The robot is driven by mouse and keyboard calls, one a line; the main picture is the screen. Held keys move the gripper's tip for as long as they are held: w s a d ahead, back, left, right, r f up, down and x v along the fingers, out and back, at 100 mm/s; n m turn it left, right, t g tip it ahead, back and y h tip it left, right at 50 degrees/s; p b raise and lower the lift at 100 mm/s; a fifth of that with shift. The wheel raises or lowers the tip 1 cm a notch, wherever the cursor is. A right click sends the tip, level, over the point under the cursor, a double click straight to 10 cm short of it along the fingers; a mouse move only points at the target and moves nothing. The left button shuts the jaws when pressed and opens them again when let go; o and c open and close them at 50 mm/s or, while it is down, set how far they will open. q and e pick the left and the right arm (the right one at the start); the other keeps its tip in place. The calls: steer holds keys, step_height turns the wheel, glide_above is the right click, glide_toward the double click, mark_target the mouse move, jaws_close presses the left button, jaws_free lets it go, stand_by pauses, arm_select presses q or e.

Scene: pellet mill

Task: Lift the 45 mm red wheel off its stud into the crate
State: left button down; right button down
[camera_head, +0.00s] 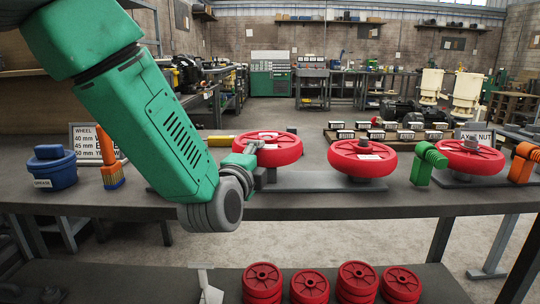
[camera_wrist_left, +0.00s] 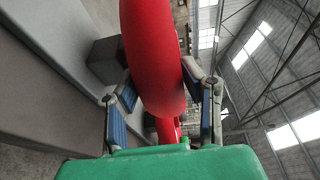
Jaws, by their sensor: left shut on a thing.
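Three red wheels sit in a row along the bench: the left wheel (camera_head: 278,152), the middle wheel (camera_head: 362,160) and the right wheel (camera_head: 472,158). My left gripper (camera_head: 253,160) is at the near left side of the left wheel. In the left wrist view, the fingers (camera_wrist_left: 165,100) are on both sides of the red wheel's rim (camera_wrist_left: 155,50), shut on it. Whether this wheel is still on its stud is hidden. Their sizes cannot be read from the wheels. My right gripper is not in view. No crate can be made out clearly.
A blue tub (camera_head: 52,170), an orange-handled tool (camera_head: 112,175) and a wheel-size sign (camera_head: 88,143) stand at left. A green clamp-like part (camera_head: 428,160) and an orange one (camera_head: 522,162) flank the right wheel. More red wheels (camera_head: 310,286) lie below the bench.

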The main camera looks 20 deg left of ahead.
arm_select(q)
steer(key=shift+w+r+p, duration=0.1)
steer(key=shift+r+p, duration=3.05)
steer(key=shift+r, duration=0.6)
